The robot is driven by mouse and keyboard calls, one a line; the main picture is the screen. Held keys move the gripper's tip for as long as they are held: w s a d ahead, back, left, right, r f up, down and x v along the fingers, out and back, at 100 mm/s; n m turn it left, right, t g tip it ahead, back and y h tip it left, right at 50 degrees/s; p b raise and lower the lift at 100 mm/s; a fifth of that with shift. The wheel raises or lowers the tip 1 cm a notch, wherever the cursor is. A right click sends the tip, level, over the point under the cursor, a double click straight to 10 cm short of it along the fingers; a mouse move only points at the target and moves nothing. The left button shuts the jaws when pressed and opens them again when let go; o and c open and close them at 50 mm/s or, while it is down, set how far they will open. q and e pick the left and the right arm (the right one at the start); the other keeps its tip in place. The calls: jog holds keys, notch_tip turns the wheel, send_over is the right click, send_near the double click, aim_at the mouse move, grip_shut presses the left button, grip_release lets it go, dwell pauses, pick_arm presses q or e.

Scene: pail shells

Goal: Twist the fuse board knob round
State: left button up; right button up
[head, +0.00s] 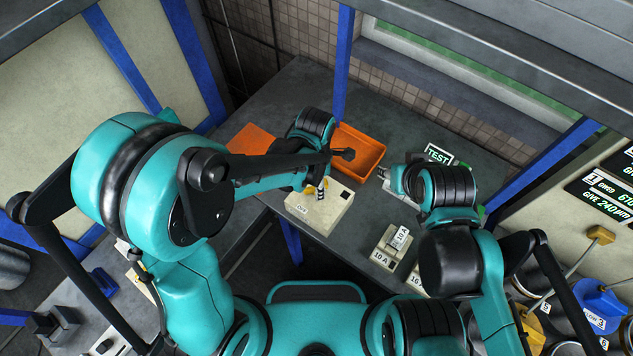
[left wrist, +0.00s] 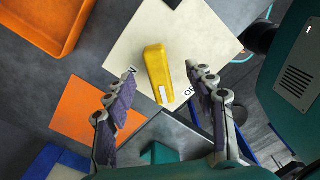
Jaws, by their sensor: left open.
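The fuse board is a cream box (head: 330,212) on the grey bench, and its cream face (left wrist: 118,52) fills the middle of the left wrist view. Its knob (left wrist: 155,68) is a yellow bar with a white mark at the lower end. Dark lettering on the face is partly hidden by a finger. My left gripper (head: 320,190) is over the board; in the left wrist view its open fingers (left wrist: 161,72) stand on either side of the knob, with gaps on both sides. My right gripper (head: 386,177) is right of the board, its jaws too small to read.
An orange tray (head: 366,150) stands behind the board, and a flat orange sheet (head: 250,138) lies to its left. Cream fuse blocks labelled 10 A (head: 388,250) stand at the right front. A TEST sign (head: 438,155) stands at the back right. The bench's far middle is clear.

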pick_arm(q)
notch_tip(320, 180, up, 7)
jog(key=p, duration=0.4)
jog(key=shift+f, duration=0.15)
jog(key=shift+c, duration=1.2)
jog(key=shift+p, duration=0.4)
jog(key=shift+c, duration=0.4)
notch_tip(320, 180, down, 7)
jog(key=b, duration=0.5)
jog(key=shift+f+b, duration=0.1)
jog(key=shift+b, duration=0.25)
